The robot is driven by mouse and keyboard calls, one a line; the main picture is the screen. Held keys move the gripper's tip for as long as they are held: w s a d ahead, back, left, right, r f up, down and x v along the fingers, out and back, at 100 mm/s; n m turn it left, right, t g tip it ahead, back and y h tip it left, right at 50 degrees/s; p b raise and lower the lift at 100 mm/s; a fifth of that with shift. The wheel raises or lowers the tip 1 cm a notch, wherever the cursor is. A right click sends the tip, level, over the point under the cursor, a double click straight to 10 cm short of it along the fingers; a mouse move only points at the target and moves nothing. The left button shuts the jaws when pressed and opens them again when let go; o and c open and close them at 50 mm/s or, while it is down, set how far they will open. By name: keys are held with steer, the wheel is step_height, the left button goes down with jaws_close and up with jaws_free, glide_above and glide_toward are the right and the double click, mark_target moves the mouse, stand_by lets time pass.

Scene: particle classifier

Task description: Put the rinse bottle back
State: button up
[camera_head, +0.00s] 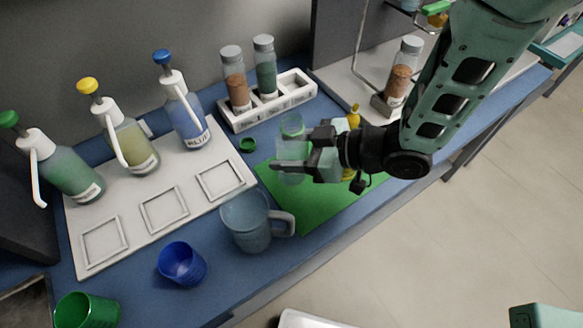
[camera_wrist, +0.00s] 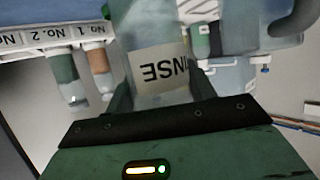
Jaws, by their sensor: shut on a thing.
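My gripper (camera_head: 294,156) is shut on the rinse bottle (camera_head: 291,128), a pale translucent bottle held roughly upright over the green mat (camera_head: 312,208). In the wrist view the rinse bottle (camera_wrist: 150,40) is between my two fingers, with a white label whose visible letters read "INSE" upside down. The gripper's fingers hide part of the bottle in the head view. I cannot tell whether its base touches the mat.
A yellow item (camera_head: 353,116) is partly hidden behind my gripper. A clear jug (camera_head: 247,226) stands at the mat's near-left edge. A white rack (camera_head: 300,82) holds two vials. Pump bottles stand on a white board (camera_head: 190,228). A blue cup (camera_head: 182,264) and green cup (camera_head: 87,311) stand nearer.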

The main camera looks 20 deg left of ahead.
steer(key=shift+f+p, duration=0.3)
steer(key=shift+f, duration=2.6)
steer(key=shift+f, duration=0.2)
steer(key=o, duration=1.2)
steer(key=shift+o, duration=0.2)
